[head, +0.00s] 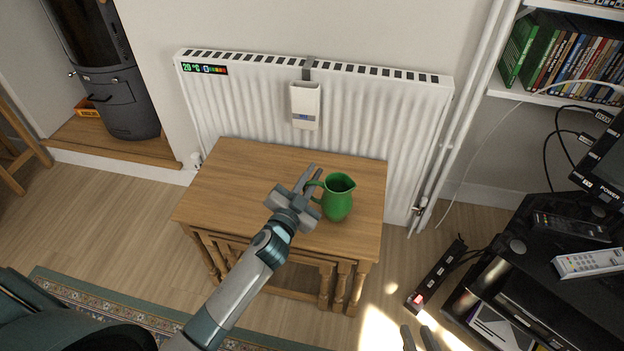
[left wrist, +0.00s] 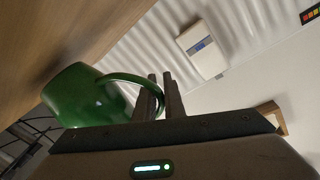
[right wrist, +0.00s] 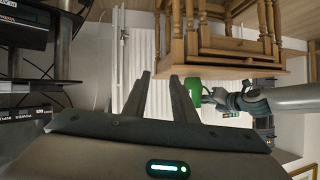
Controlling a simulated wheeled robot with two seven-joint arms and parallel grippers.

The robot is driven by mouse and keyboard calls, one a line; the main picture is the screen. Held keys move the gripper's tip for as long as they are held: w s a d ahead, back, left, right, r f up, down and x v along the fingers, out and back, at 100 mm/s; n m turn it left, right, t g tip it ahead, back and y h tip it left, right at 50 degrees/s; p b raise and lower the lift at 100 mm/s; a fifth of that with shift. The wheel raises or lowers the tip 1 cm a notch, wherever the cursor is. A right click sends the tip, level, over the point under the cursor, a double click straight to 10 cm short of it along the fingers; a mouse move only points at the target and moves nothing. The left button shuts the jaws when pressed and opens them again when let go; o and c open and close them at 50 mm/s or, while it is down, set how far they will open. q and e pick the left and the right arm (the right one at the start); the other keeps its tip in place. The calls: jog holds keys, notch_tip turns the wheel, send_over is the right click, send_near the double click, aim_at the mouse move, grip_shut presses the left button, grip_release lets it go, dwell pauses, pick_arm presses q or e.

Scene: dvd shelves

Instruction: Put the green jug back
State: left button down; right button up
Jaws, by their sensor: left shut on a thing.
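The green jug (head: 338,199) is upright at the right part of the wooden table (head: 230,185), its handle toward the left. I cannot tell whether its base touches the tabletop. My left gripper (head: 311,176) is shut on the jug's handle. In the left wrist view the jug (left wrist: 85,98) shows tilted by the camera angle, its handle running to the closed fingers (left wrist: 160,92). My right gripper (head: 419,336) is open and empty, low at the bottom edge of the head view. In the right wrist view the jug (right wrist: 194,92) shows partly hidden behind its fingers (right wrist: 160,82).
A white radiator (head: 240,105) with a small white box (head: 305,105) hung on it stands behind the table. A black TV stand (head: 530,275) with remotes is at the right. A power strip (head: 435,275) lies on the floor. The table's left part is clear.

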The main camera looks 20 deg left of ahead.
pick_arm(q)
jog(key=shift+f, duration=0.45)
pick_arm(e)
jog(key=shift+w+a+r+t, duration=0.2)
jog(key=shift+w+r+t, duration=0.2)
jog(key=shift+r, duration=0.25)
pick_arm(q)
jog(key=shift+f, duration=0.1)
pick_arm(e)
jog(key=shift+a+r, duration=0.1)
jog(key=shift+r, duration=0.05)
pick_arm(q)
jog(key=c, duration=1.8)
grip_release()
jog(key=shift+c, duration=0.2)
pick_arm(e)
jog(key=shift+w+r, duration=0.1)
jog(key=shift+r, duration=0.05)
